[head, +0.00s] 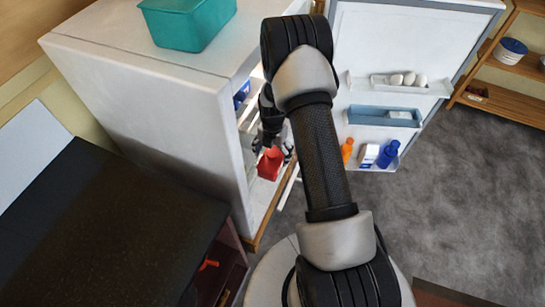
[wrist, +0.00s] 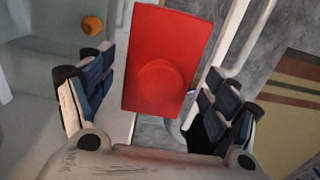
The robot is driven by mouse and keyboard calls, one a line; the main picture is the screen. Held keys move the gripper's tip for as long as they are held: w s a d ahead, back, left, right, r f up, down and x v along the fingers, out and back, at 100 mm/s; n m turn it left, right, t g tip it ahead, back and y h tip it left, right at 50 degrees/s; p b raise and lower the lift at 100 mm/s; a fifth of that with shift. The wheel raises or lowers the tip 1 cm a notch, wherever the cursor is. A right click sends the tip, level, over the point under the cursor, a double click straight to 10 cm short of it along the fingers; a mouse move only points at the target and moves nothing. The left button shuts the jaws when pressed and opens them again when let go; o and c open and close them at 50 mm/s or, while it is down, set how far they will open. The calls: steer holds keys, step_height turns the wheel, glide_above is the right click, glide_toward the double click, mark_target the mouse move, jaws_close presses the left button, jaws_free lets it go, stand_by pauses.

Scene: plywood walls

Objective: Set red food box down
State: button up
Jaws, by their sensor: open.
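The red food box (wrist: 165,55) fills the middle of the wrist view, with a round raised shape on its face. It lies between the two blue-padded fingers of my gripper (wrist: 158,80), which stand apart with a gap on each side of it. In the head view the red food box (head: 270,164) shows small at the open front of the white fridge (head: 170,130), just below my gripper (head: 272,145). Its underside is hidden, so I cannot tell fully what bears it.
The fridge door (head: 385,50) stands open on the right, with eggs, bottles and a small carton in its racks. A teal bin (head: 188,20) sits on the fridge top. A dark counter (head: 100,235) is at left. A wooden shelf (head: 505,95) stands at far right.

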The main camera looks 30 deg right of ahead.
step_height(320, 180, up, 4)
steer(key=shift+f+p, duration=0.25)
steer(key=shift+p, duration=0.15)
steer(key=shift+s, duration=0.1)
